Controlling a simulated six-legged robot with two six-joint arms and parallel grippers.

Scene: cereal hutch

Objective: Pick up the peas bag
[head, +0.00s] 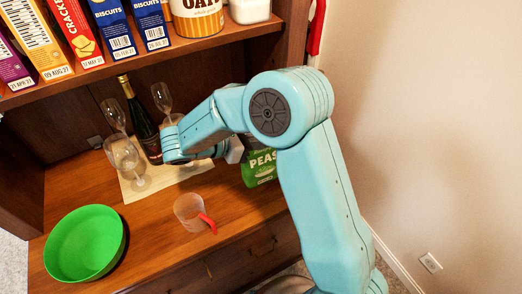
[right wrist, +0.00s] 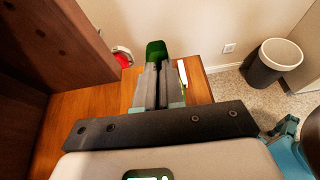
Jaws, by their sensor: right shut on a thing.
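The green peas bag (head: 260,168) stands on the wooden counter at the right end of the hutch, partly hidden behind my right arm in the head view. In the right wrist view, a green piece of the bag (right wrist: 156,50) shows at the tips of my right gripper (right wrist: 158,75). The gripper's two fingers are close together and shut on the bag. In the head view my right arm covers these fingertips. My left gripper is not in view.
A green bowl (head: 84,243) and a clear measuring cup (head: 188,212) with a red handle stand on the counter. A dark bottle (head: 142,125) and several glasses stand on a pale mat (head: 135,194). Boxes line the shelf above. A bin (right wrist: 273,62) stands on the floor.

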